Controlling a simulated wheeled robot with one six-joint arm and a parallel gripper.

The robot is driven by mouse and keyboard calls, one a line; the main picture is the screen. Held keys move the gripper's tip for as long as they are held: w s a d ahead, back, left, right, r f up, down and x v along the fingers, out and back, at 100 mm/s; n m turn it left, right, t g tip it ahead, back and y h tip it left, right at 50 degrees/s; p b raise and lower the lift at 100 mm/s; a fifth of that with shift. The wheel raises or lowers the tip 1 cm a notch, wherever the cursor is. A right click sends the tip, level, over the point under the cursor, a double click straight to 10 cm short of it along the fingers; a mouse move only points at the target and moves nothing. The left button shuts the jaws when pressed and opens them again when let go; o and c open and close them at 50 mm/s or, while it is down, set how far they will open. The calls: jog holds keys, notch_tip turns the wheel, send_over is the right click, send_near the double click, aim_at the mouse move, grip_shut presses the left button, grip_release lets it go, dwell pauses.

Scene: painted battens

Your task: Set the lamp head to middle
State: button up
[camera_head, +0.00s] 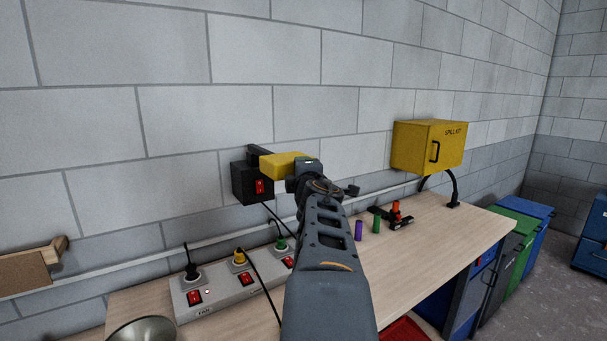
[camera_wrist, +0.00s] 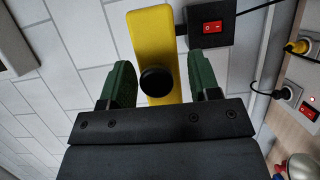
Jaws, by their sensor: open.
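A yellow bar-shaped head (camera_head: 283,164), which looks like the lamp head, is mounted at the wall on a black bracket beside a black box (camera_head: 240,186) with a red switch. In the wrist view the yellow head (camera_wrist: 150,35) carries a round black knob (camera_wrist: 155,81). My gripper (camera_wrist: 159,66) is open, with one green finger on each side of the yellow head and visible gaps on both sides. In the head view my gripper (camera_head: 320,186) is at the head's right end, where my arm hides part of it. I cannot tell the head's set position.
A power strip (camera_head: 230,310) with several plugs and red switches lies on the bench (camera_head: 470,235), cables rising nearby. Purple (camera_head: 359,230) and green (camera_head: 377,222) cylinders stand right of my arm. A metal dome (camera_head: 142,330) is at lower left.

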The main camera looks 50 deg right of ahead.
jog(key=p+v, duration=0.2)
jog(key=v, duration=0.5)
jog(key=shift+s, duration=0.2)
jog(key=shift+a, duration=0.15)
dwell(0.4)
